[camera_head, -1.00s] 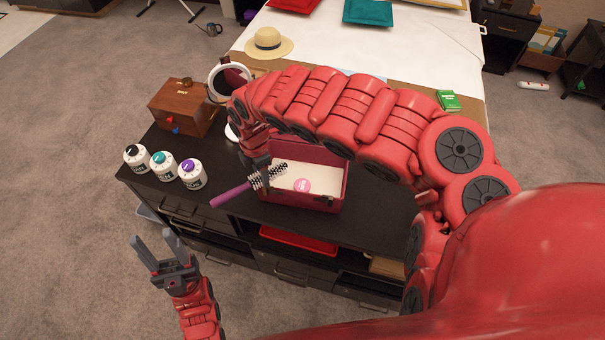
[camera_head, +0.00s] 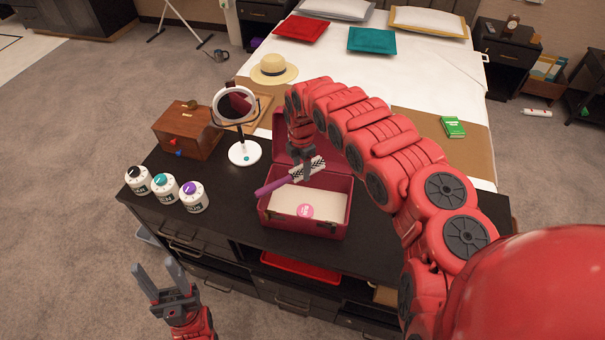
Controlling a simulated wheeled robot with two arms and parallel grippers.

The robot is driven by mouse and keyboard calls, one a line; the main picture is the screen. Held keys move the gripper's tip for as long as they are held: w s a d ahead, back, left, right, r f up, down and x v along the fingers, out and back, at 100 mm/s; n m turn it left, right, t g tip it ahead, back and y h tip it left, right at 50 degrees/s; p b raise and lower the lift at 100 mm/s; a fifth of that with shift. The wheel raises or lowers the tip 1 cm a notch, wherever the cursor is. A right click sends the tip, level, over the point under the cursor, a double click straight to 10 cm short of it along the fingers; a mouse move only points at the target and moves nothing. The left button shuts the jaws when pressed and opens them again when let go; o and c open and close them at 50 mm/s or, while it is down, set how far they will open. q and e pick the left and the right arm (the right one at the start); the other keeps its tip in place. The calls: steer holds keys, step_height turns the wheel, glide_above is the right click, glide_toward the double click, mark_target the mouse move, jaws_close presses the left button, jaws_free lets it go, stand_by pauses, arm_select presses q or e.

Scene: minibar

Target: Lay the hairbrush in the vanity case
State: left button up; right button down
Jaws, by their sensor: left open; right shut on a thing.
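The hairbrush (camera_head: 274,186) has a purple handle and a pale head with dark bristles. My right gripper (camera_head: 303,170) is shut on it near the head and holds it above the back left part of the vanity case. The handle points to the lower left, past the case's left wall. The vanity case (camera_head: 342,213) is dark red and open, its lid raised at the back, partly hidden by my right arm. My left gripper (camera_head: 162,287) is open and empty, in front of the dresser at lower left.
The case stands on a dark dresser (camera_head: 236,205). To its left are a round mirror (camera_head: 244,152), a wooden box (camera_head: 186,138) and several white jars (camera_head: 194,199). A straw hat (camera_head: 273,70) lies on the bed behind. The dresser top right of the case looks clear.

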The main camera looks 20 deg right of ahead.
steer(key=shift+f+p, duration=0.3)
steer(key=shift+d+f+p, duration=0.15)
steer(key=shift+f+p, duration=0.4)
steer(key=shift+f, duration=0.9)
steer(key=shift+f+b, duration=0.7)
steer(key=shift+c, duration=1.5)
jaws_free()
steer(key=shift+r, duration=0.1)
